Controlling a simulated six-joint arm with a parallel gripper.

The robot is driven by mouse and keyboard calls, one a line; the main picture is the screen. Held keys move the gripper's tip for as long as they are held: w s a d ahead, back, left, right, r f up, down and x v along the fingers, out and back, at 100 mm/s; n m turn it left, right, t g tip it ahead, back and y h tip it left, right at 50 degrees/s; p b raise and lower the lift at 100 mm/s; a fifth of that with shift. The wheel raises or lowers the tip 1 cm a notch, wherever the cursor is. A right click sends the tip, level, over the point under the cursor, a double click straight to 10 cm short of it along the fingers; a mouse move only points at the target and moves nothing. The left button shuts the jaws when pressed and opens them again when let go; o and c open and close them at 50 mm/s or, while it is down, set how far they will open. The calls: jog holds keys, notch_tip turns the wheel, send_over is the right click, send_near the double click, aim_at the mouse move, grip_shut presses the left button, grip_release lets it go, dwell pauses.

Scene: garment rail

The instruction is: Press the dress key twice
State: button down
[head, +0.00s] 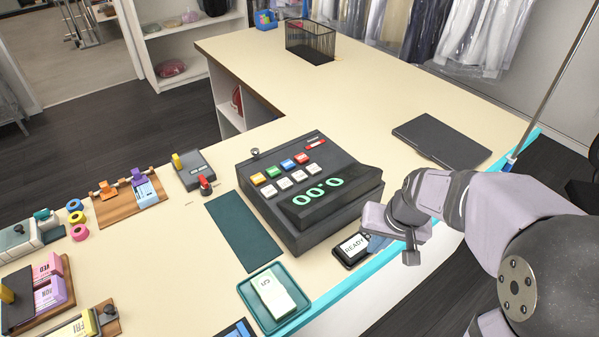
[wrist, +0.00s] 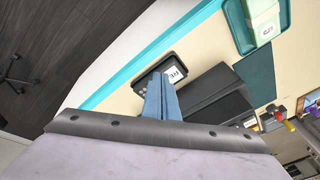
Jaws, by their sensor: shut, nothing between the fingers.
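The black register (head: 325,222) stands on the counter with a green-lit display (head: 318,191) that seems to read 00:0. The key labels are too small to read, so I cannot tell which is the dress key.
A green tray (head: 247,291) with a pale block is left of the sign, near a dark green mat (head: 243,231). A black folder (head: 441,141) lies to the right. A wire basket (head: 310,42) is at the back. The counter between register and basket is mostly clear.

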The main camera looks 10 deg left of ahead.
jog(key=w+a+r+t, duration=0.1)
jog(key=w+a+r, duration=0.1)
jog(key=w, duration=0.3)
jog(key=w+a+r+t+y+p, duration=0.1)
jog(key=w+a+r, duration=0.1)
jog(key=w, duration=0.3)
jog(key=w+a+r, duration=0.2)
jog(key=w+a, duration=0.1)
jog(key=w, duration=0.1)
jog(key=shift+w+a+t+y, duration=0.4)
jog(key=w+a+r+y, duration=0.2)
jog(key=w+a, duration=0.1)
jog(key=a, duration=0.3)
jog(key=w+a+r+n+y+b, duration=0.1)
jog(key=w+a+r, duration=0.1)
jog(key=a, duration=0.4)
jog(key=shift+w+a+r+n+y, duration=0.15)
jog(key=shift+w+r+n+y, duration=0.2)
jog(key=shift+w, duration=0.35)
jog(key=shift+f, duration=0.1)
jog(key=b, duration=0.5)
send_over(303, 178)
notch_tip(303, 178, down, 7)
jog(key=shift+a+f, duration=0.1)
jog(key=shift+f+b, duration=0.75)
jog(key=shift+b, duration=0.35)
